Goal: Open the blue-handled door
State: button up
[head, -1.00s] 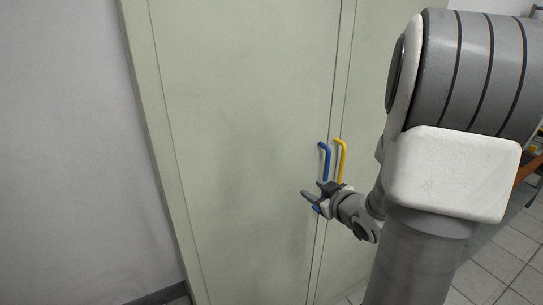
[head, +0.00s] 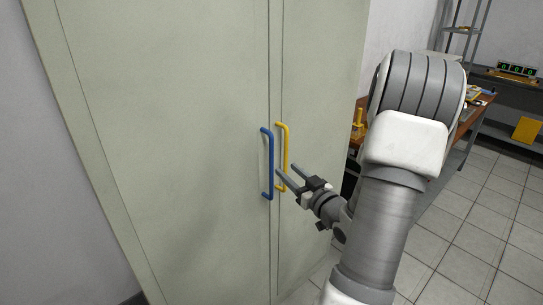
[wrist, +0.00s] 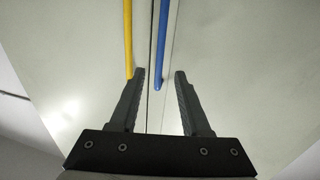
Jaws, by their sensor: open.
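The blue handle (head: 267,163) is a vertical bar on the left door (head: 190,130) of a pale green cabinet, which looks shut. My gripper (head: 286,170) is open and empty, just right of the blue handle in the head view and overlapping the yellow handle's lower part. In the wrist view my gripper (wrist: 160,74) has its fingers spread, and the blue handle's end (wrist: 159,84) appears between them. The handle's other end is out of that frame. I cannot tell the depth between fingertips and handle; no contact shows.
A yellow handle (head: 286,140) sits close beside the blue one, on the right door (head: 325,70); in the wrist view it (wrist: 128,40) ends near the left finger. A wooden bench (head: 470,115) stands at the right. Tiled floor (head: 480,220) is clear there.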

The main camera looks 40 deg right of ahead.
jog(key=w+d, duration=0.1)
jog(key=w, duration=0.9)
jog(key=shift+d, duration=0.1)
jog(key=shift+c, duration=0.2)
jog(key=shift+s, duration=0.1)
grip_shut()
dwell(0.8)
